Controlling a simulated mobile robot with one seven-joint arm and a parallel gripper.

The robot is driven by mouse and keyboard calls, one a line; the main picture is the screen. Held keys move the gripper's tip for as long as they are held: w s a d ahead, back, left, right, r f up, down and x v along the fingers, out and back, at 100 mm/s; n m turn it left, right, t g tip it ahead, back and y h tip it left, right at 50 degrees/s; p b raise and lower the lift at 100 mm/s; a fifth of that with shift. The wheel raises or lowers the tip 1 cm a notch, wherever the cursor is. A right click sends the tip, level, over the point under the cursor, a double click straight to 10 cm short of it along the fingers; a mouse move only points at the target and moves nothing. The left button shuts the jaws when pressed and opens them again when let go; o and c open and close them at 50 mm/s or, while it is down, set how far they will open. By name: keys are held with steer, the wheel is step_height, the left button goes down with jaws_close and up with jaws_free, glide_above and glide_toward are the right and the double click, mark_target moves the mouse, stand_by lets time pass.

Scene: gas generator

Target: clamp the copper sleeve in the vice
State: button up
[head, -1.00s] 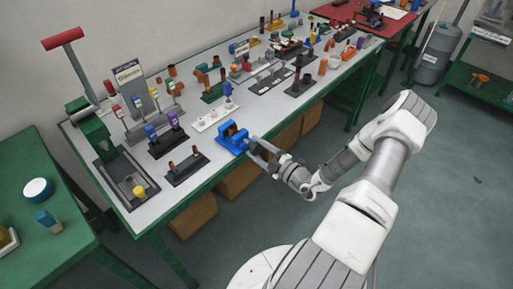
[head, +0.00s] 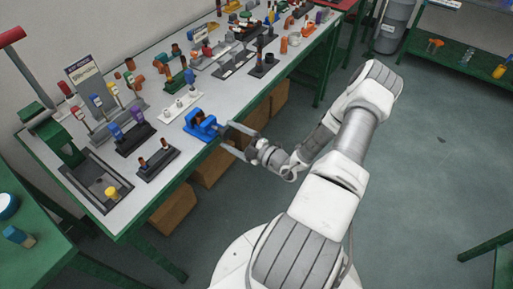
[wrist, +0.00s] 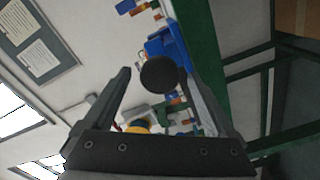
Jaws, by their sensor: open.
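The blue vice (head: 200,123) stands at the front edge of the long workbench. A small brownish piece (head: 208,122) shows between its jaws, and it may be the copper sleeve. My gripper (head: 224,137) is just off the vice's front side, with its fingers spread. In the wrist view the blue vice (wrist: 172,42) lies beyond the fingertips. A dark round disc (wrist: 160,75), apparently the end of the vice's screw or handle, sits between my open fingers (wrist: 160,85), closer to the right one. I cannot see contact on either side.
The workbench (head: 120,215) has a green front edge close to my gripper. A dark stand with two copper-coloured pegs (head: 157,160) and a white block with pegs (head: 180,105) flank the vice. Brown boxes (head: 172,208) are under the bench. The floor to the right is free.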

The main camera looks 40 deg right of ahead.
steer(key=v, duration=1.5)
steer(key=shift+s, duration=0.15)
steer(key=shift+r, duration=0.1)
